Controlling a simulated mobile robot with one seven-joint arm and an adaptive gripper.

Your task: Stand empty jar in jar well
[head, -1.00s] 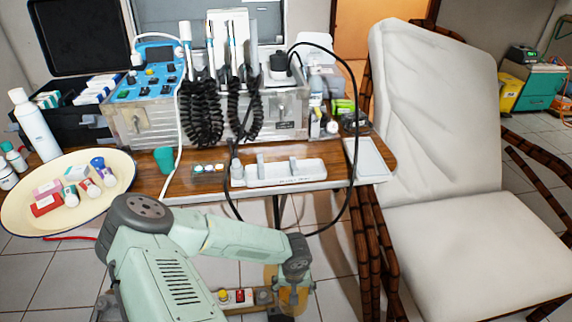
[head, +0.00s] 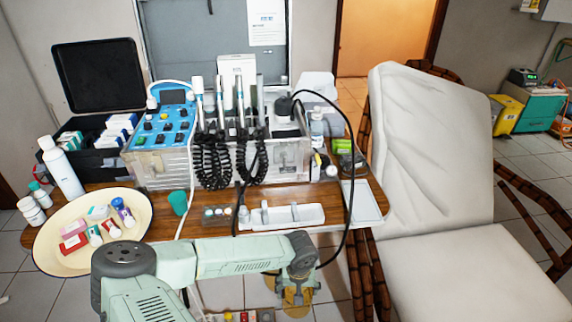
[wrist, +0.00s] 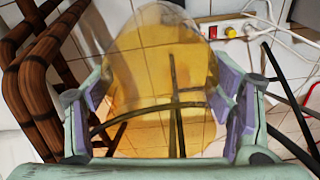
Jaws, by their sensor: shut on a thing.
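My gripper (wrist: 165,112) is shut on an amber see-through vessel (wrist: 165,75) with a rounded outline, likely the empty jar. Its far side and the floor show through it, and I see no contents. In the head view the amber vessel (head: 297,300) hangs below my wrist, low in front of the table, partly hidden by my arm. I cannot make out a jar well for certain. A white tray (head: 305,217) with raised parts lies at the table's front edge, above and behind my gripper.
A cream basin (head: 60,262) with small tubes and boxes sits at the table's left. A green cup (head: 178,203) stands near the front edge. Black coiled hoses hang from the dental unit (head: 168,165). A white chair (head: 440,170) stands right. A power strip (wrist: 232,30) and cables lie beyond my gripper.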

